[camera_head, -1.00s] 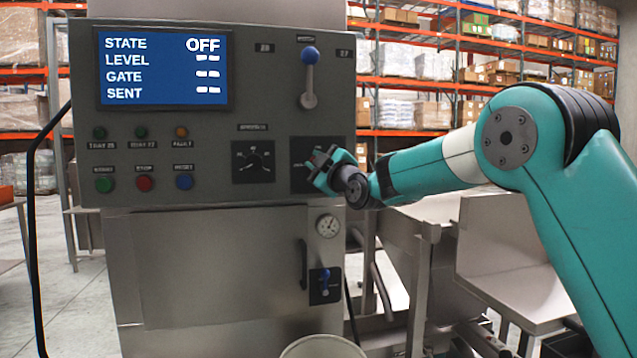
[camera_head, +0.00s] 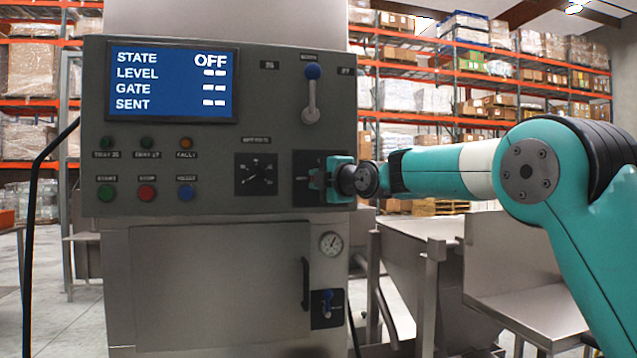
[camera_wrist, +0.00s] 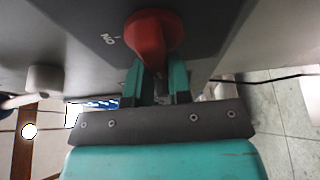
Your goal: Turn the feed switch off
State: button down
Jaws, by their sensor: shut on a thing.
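The feed switch is a red rotary knob (camera_wrist: 152,38) on a dark plate, seen close up in the wrist view, with an "ON" mark and a tick beside it. In the head view the dark switch plate (camera_head: 307,190) sits at the lower right of the grey control panel, and my gripper hides the knob. My gripper (camera_head: 322,184) is at the plate, and in the wrist view (camera_wrist: 158,80) its teal fingers are shut on the red knob. The screen (camera_head: 172,84) reads STATE OFF, with dashes for LEVEL, GATE and SENT.
Left of the switch is a black dial (camera_head: 256,174). Above is a blue-tipped lever (camera_head: 311,95). Several buttons, including a red one (camera_head: 147,193), are at the panel's left. A steel chute (camera_head: 410,255) stands below my arm. A black cable (camera_head: 38,190) hangs at left.

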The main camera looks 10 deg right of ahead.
dwell(0.4)
jog(key=c, duration=1)
grip_release()
jog(key=shift+c, duration=0.2)
jog(key=shift+s, duration=0.1)
jog(key=b+v, duration=0.4)
jog(key=v, duration=1.3)
jog(key=shift+b, duration=0.35)
jog(key=shift+s, duration=0.1)
